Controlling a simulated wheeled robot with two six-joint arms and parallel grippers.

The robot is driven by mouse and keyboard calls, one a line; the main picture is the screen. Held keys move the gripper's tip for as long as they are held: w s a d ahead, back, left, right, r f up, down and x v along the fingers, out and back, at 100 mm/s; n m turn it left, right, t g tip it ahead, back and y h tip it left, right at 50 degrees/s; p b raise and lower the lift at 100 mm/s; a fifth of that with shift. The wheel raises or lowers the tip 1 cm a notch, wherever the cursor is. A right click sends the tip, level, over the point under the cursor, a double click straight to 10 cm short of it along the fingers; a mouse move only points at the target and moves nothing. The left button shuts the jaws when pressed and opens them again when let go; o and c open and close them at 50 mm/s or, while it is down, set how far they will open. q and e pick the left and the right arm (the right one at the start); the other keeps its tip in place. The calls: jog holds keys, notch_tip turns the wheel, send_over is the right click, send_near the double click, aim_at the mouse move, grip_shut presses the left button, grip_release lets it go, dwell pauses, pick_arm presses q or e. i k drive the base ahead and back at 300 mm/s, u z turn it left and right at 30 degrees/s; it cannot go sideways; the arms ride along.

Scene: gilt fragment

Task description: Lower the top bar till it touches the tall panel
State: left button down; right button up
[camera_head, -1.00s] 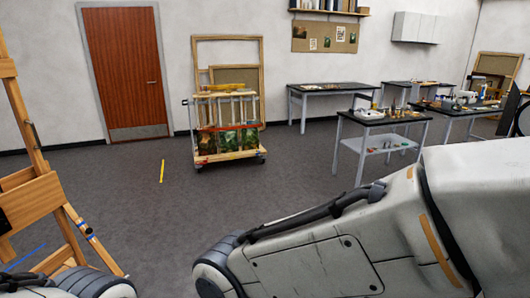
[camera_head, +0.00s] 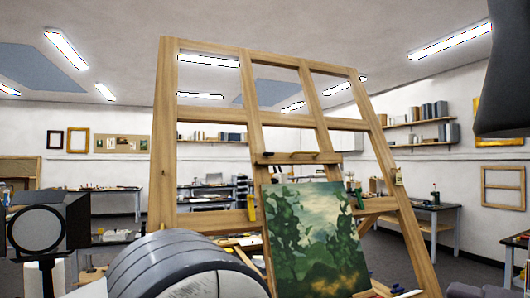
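A large wooden easel (camera_head: 162,150) stands in front of me. The tall panel (camera_head: 315,240), a green landscape painting, rests upright on it, leaning slightly. The top bar (camera_head: 297,158) is a short wooden crosspiece with a dark strip on the easel's middle post, above the panel. A visible gap separates the bar from the panel's top edge. The panel's lower edge is partly out of frame. Neither of my grippers can be made out; a grey rounded part of my arm covers the bottom left of the easel.
A black round-faced device (camera_head: 38,228) stands at the left edge. Worktables stand behind the easel, and a table (camera_head: 432,207) stands to the right. A dark shape fills the upper right corner. Some floor shows at the right, beside the easel.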

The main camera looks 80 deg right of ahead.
aim_at(296, 158)
jog(key=z, duration=2.2)
